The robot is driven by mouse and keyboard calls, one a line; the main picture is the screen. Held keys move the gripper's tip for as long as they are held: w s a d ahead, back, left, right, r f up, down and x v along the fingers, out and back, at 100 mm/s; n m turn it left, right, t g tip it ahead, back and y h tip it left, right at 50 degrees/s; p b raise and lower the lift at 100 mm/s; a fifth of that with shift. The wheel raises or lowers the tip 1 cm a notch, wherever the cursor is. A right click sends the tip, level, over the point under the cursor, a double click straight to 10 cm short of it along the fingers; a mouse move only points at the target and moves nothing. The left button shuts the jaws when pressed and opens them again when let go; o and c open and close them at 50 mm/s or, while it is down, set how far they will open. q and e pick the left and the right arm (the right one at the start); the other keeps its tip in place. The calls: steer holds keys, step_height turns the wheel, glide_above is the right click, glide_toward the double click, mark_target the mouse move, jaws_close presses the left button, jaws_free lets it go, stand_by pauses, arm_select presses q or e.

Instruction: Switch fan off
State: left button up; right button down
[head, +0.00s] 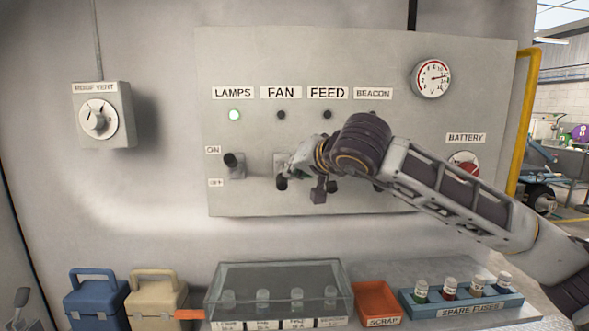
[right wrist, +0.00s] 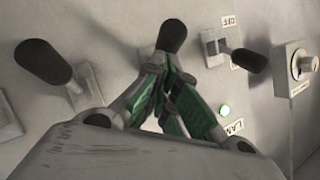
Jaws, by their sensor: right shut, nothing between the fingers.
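The grey panel (head: 365,60) carries the FAN label (head: 281,93) with a dark indicator (head: 281,115) below it. The fan switch's black knob (head: 282,184) shows low beside my right gripper (head: 291,172) in the head view; the lever seems tilted down. In the right wrist view the fan knob (right wrist: 172,36) stands just beyond the tips of my right gripper (right wrist: 166,68), which is shut and empty. Whether they touch is unclear. A small grey part at the lower left looks like my left gripper (head: 19,299), mostly out of frame.
The lamps switch (head: 232,161) is tilted up, its indicator (head: 235,115) green. The feed lever (right wrist: 43,62) stands close on the other side. A clear-lidded box (head: 280,275), red scrap tray (head: 377,300) and fuse rack (head: 462,305) stand below the panel.

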arm_select(q)
steer(key=shift+w+r, duration=0.15)
steer(key=shift+r, duration=0.15)
arm_select(e)
steer(key=shift+w+r, duration=0.25)
steer(key=shift+w, duration=0.25)
arm_select(q)
steer(key=shift+s+d+f+p, duration=0.1)
steer(key=shift+s+f+p, duration=0.1)
steer(key=shift+f+p, duration=0.5)
steer(key=shift+s+d+f+p, duration=0.1)
steer(key=shift+s+f+p, duration=0.15)
steer(key=shift+f, duration=0.7)
arm_select(e)
steer(key=w+d+r+v, duration=0.1)
steer(key=v, duration=1.2)
steer(key=shift+r, duration=0.3)
arm_select(q)
steer(key=shift+s+f, duration=0.1)
arm_select(e)
steer(key=shift+w, duration=0.15)
